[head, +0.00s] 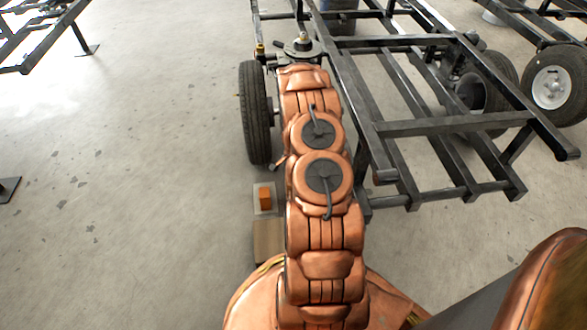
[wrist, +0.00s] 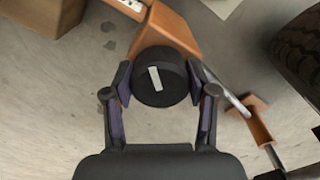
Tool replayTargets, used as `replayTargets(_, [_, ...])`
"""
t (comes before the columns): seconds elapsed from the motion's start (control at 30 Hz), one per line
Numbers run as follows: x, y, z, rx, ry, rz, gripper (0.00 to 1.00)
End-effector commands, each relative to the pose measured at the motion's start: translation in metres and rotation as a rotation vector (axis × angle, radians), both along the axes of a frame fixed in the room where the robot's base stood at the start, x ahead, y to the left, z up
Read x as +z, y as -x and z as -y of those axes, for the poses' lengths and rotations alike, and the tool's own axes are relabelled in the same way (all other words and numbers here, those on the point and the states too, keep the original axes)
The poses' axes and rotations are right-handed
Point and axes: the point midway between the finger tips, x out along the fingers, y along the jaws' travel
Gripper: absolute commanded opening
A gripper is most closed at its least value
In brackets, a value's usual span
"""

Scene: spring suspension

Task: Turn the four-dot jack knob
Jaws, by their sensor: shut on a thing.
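A round black knob (wrist: 160,76) with one short white bar on its face sits at the end of an orange jack body (wrist: 170,30) in the wrist view. My gripper (wrist: 160,82) has a finger on each side of the knob and is shut on it. The white bar stands nearly upright, tilted slightly. I see no four dots in either view, so I cannot tell by dots which knob this is. In the head view my arm hides my gripper and the knob.
A black tyre (wrist: 300,52) is close on the right in the wrist view. A brown box (wrist: 45,14) is at the upper left. In the head view, a black trailer frame (head: 450,130) stands right of my arm, and an orange block (head: 265,197) lies left. Open floor (head: 140,220) lies further left.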

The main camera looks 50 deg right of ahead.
Motion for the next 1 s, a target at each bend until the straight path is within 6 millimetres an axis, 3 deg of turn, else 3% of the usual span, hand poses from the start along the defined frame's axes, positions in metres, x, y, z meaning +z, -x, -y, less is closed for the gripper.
replayTargets(1.0, [-0.0001,-0.0019,0.0038,0.962,0.01,0.004,0.22])
